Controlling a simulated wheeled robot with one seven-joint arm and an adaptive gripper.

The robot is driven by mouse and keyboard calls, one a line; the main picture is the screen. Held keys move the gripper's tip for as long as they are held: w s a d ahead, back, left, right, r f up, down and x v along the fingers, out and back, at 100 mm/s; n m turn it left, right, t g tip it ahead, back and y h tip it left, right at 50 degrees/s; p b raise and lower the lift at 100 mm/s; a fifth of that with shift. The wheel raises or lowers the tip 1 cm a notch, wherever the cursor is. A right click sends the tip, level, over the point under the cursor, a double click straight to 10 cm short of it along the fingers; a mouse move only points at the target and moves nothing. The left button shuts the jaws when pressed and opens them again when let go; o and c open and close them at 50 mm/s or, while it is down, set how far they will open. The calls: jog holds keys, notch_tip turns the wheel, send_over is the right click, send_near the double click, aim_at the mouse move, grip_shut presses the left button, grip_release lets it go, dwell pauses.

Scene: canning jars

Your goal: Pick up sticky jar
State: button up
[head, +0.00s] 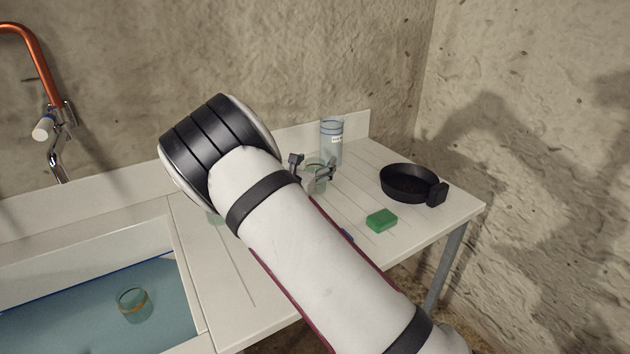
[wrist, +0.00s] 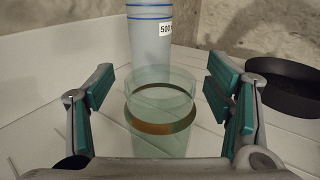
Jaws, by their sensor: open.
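In the wrist view, a clear greenish glass jar (wrist: 160,105) with a brown band of residue stands upright on the white counter. It is between the green-padded fingers of my open gripper (wrist: 160,108), with a gap on each side. The jar's lower part is cut off by the gripper's body. In the head view, my gripper (head: 313,168) is at the jar (head: 316,183), partly hidden by my arm. Another jar (head: 134,305) with an orange-brown band is in the water-filled sink at the lower left.
A tall clear container with blue bands (head: 331,143) stands close behind the jar. A black pan (head: 408,182) is to the right, and a green sponge (head: 381,220) lies nearer the front edge. The sink (head: 192,300) is at left. Walls rise behind and at right.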

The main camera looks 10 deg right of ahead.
grip_shut()
jog(key=shift+r, duration=0.55)
jog(key=s+r+p, duration=0.1)
jog(key=s+r, duration=0.3)
jog(key=s, duration=1.2)
jog(key=shift+d, duration=0.3)
